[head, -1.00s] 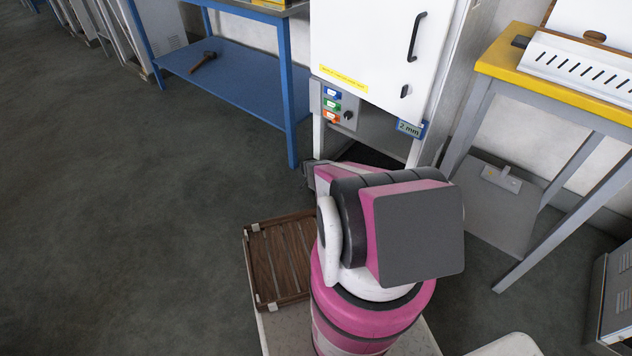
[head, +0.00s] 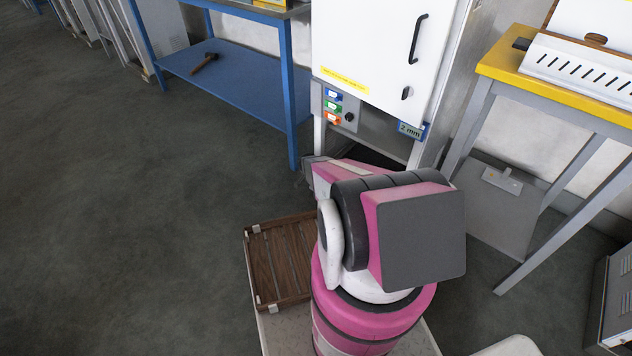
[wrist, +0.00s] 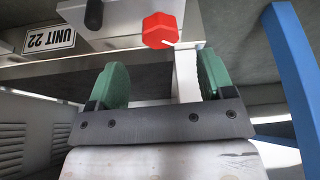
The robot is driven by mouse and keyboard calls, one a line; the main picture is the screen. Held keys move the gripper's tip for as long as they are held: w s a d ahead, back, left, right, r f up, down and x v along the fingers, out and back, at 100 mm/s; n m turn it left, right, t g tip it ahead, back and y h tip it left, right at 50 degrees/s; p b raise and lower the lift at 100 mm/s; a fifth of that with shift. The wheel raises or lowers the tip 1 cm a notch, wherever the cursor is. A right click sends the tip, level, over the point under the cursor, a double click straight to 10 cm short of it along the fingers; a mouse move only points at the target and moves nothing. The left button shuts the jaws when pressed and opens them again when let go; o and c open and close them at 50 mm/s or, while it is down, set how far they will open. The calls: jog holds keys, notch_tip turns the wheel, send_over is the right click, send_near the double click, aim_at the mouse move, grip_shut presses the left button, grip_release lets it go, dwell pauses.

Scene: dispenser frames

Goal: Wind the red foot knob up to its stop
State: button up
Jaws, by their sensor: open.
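The red foot knob (wrist: 160,30) shows in the wrist view, at top centre under a grey housing. It is faceted, with a small white mark at its lower edge. My gripper (wrist: 162,72) is open, with its two green fingers apart and nothing between them. In the picture the knob lies beyond the fingertips, above the gap between them. A pale upright leg (wrist: 186,75) stands behind that gap. In the head view the knob and my fingers are hidden behind my pink arm, which reaches low towards the white cabinet (head: 375,45).
A "UNIT 22" plate (wrist: 49,39) and a dark knob (wrist: 93,14) are left of the red knob. A blue bench (head: 230,85) stands left of the cabinet, a yellow-topped table (head: 560,92) right. The floor (head: 130,200) at left is clear.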

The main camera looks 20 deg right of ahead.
jog(key=shift+v, duration=2.25)
